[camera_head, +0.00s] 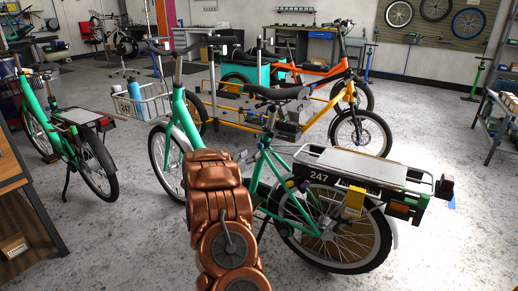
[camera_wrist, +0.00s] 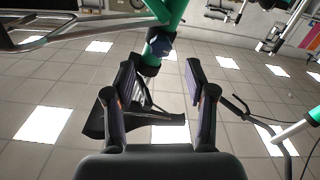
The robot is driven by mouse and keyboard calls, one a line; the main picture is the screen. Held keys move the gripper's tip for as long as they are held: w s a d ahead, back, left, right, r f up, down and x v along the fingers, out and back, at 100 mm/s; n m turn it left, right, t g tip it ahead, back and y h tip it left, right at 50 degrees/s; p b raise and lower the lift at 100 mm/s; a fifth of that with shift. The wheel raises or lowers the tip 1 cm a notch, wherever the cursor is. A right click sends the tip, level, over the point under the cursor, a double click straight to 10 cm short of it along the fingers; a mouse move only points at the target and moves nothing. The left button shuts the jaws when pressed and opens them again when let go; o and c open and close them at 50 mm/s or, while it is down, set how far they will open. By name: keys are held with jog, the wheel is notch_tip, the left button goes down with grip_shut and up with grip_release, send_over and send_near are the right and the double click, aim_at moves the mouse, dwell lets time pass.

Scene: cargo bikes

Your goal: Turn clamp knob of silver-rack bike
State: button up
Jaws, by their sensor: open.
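A green bike (camera_head: 264,172) with a silver rear rack (camera_head: 352,165) marked 247 stands in the middle of the head view, behind my copper-coloured arm. In the wrist view a green frame tube (camera_wrist: 170,12) comes down from the top. A small dark blue knob-like part (camera_wrist: 160,43) sits on it, probably the clamp knob. My gripper (camera_wrist: 161,78) is open and empty, its two fingers apart on either side below this part, and no contact shows. A dark saddle (camera_wrist: 120,125) shows beyond the fingers. In the head view my arm hides part of the bike, and the gripper is not clearly visible.
Another green bike (camera_head: 60,130) stands at the left near a wooden bench (camera_head: 22,215). An orange-yellow cargo bike (camera_head: 325,105) stands behind the middle bike. A shelf (camera_head: 494,125) is at the far right. The floor at the front right is clear.

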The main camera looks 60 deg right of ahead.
aim_at(259, 147)
jog(key=d+b, duration=0.1)
jog(key=d, duration=0.5)
jog(key=shift+w+f, duration=0.1)
jog(key=shift+f, duration=0.05)
jog(key=shift+w+d, duration=0.1)
jog(key=shift+d, duration=0.6)
jog(key=shift+c, duration=0.3)
grip_shut()
jog(key=shift+a, duration=0.15)
